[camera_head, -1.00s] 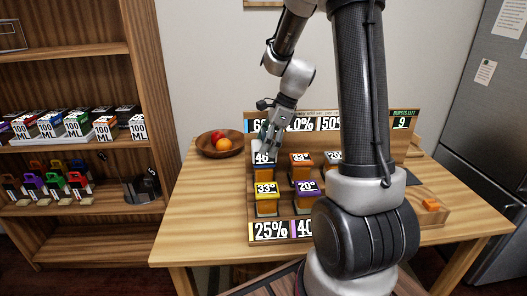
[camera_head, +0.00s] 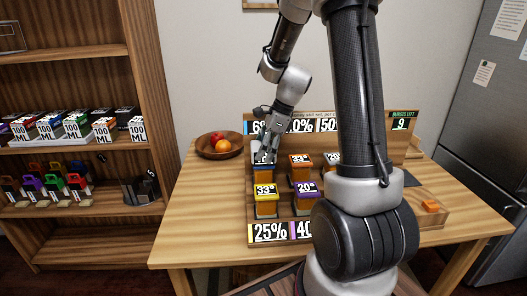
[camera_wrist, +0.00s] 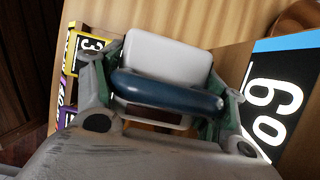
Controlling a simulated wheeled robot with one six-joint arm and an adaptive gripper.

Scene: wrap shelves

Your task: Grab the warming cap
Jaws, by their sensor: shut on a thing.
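The blue cap (camera_head: 262,174) with a white label face stands in the back-left place of the wooden stand, its label partly hidden by my gripper (camera_head: 264,153). In the wrist view my gripper (camera_wrist: 165,88) has its fingers on both sides of the cap's dark blue handle (camera_wrist: 160,90), shut on it. The cap's white face (camera_wrist: 165,52) shows behind the handle. I cannot tell whether the cap is lifted off its place.
Yellow (camera_head: 265,201), orange (camera_head: 301,168) and purple (camera_head: 308,197) labelled blocks stand close by on the wooden stand (camera_head: 252,226). A fruit bowl (camera_head: 220,152) is to the left. Shelves (camera_head: 100,215) with coloured items stand at far left. The table's left part is clear.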

